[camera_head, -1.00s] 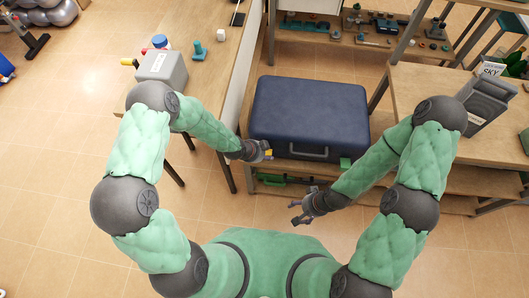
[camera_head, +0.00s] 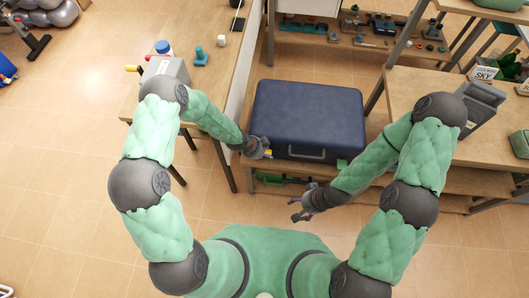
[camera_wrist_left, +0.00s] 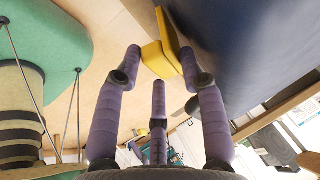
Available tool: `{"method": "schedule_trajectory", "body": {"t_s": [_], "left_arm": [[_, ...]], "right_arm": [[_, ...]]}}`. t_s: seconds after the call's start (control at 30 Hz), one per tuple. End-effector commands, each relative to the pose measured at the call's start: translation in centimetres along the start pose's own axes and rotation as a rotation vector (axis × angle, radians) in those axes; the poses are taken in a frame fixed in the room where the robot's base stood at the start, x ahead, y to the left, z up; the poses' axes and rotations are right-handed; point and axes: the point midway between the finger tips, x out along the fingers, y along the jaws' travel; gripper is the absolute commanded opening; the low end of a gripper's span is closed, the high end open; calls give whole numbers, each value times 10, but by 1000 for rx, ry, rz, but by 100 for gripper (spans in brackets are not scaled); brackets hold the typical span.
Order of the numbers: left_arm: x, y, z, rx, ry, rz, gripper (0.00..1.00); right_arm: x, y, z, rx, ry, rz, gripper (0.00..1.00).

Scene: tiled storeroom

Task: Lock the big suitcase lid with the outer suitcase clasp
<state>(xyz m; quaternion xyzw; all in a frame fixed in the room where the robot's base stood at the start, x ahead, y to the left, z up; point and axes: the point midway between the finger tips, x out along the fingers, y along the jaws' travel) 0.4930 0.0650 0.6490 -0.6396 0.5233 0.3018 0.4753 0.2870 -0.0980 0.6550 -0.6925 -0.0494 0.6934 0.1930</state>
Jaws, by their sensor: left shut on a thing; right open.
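The big suitcase (camera_head: 309,115) is dark blue, with its lid down, and lies on a wooden shelf. Its handle (camera_head: 300,153) is on the near side. A green clasp (camera_head: 342,163) sits near its front right corner. A yellow clasp (camera_head: 268,153) is at its front left corner. In the left wrist view the yellow clasp (camera_wrist_left: 158,58) stands out from the suitcase's blue side (camera_wrist_left: 245,50). My left gripper (camera_head: 266,148) is shut on the yellow clasp, its fingertips at either side. My right gripper (camera_head: 296,208) is open and empty, in front of the shelf.
A wooden table (camera_head: 222,60) at the left holds a grey box (camera_head: 170,70) and small items. Another wooden table (camera_head: 420,85) stands at the right. A green object (camera_head: 272,180) lies below the suitcase. The tiled floor (camera_head: 60,180) at the left is clear.

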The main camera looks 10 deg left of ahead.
Motion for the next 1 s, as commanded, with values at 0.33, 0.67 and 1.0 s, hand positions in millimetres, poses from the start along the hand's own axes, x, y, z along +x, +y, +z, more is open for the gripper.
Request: {"method": "schedule_trajectory", "body": {"t_s": [0.33,0.67,1.0], "left_arm": [[1,2,0,2,0,5,56],[0,0,0,1,0,0,56],[4,3,2,15,0,-36,56]], "right_arm": [[0,0,0,0,0,0,71],[0,0,0,0,0,0,71],[17,6,-1,0,0,0,71]]}}
